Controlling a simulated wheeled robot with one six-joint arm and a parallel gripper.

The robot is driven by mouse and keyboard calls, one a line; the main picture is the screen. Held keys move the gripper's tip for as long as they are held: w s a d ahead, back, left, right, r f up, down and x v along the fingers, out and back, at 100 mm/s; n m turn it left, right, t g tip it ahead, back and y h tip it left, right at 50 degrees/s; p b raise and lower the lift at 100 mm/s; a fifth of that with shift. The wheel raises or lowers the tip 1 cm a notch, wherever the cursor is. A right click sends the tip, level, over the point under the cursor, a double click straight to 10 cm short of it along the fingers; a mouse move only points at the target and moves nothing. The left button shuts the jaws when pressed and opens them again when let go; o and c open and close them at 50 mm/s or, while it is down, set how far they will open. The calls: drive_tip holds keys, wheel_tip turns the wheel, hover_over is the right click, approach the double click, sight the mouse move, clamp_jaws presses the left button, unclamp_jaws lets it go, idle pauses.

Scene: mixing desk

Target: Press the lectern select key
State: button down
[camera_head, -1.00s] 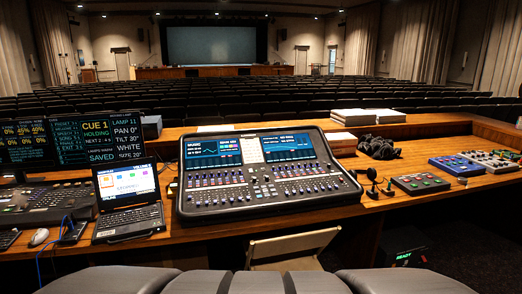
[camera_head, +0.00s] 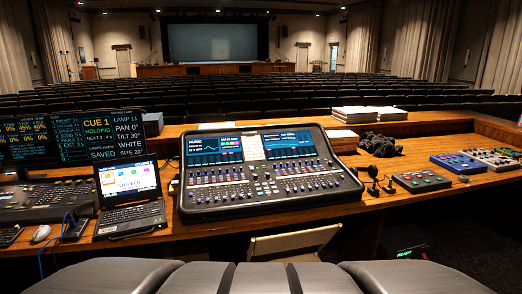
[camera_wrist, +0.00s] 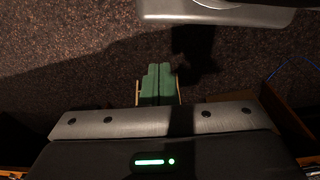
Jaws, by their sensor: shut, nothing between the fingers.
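The mixing desk (camera_head: 265,186) stands on the wooden counter in the middle of the head view, with two lit screens, rows of faders and many small lit keys. The labels are too small to read, so I cannot tell which key is the lectern select key. My gripper (camera_wrist: 158,70) shows in the wrist view with its green fingers together and nothing between them. Dark speckled floor lies beyond the fingers, and no key shows there. My gripper does not show in the head view, so its place relative to the mixing desk is unclear.
A laptop (camera_head: 130,203) and a lighting console (camera_head: 40,200) stand left of the desk. A chair back (camera_head: 293,242) stands in front.

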drive_tip(key=w+a+r+n+t, duration=0.3)
drive_tip(key=w+a+n, duration=0.1)
drive_tip(key=w, duration=0.8)
drive_tip(key=w+a+r+n+t, duration=0.2)
drive_tip(key=w+a+n+t, duration=0.2)
drive_tip(key=w, duration=0.9)
drive_tip(key=w+a+r+n+y, duration=0.1)
drive_tip(key=w+a+n+y, duration=0.25)
drive_tip(key=a, duration=0.45)
drive_tip(key=w+a+n+y, duration=0.2)
drive_tip(key=w+a+n, duration=0.15)
drive_tip(key=a, duration=0.35)
drive_tip(key=s+a+n+g+y, duration=0.1)
drive_tip(key=a+n+y, duration=0.3)
drive_tip(key=a, duration=1)
drive_tip(key=shift+s+a+f+n+g+p, duration=0.25)
drive_tip(key=shift+f+n+g+p, duration=0.2)
drive_tip(key=shift+n, duration=0.25)
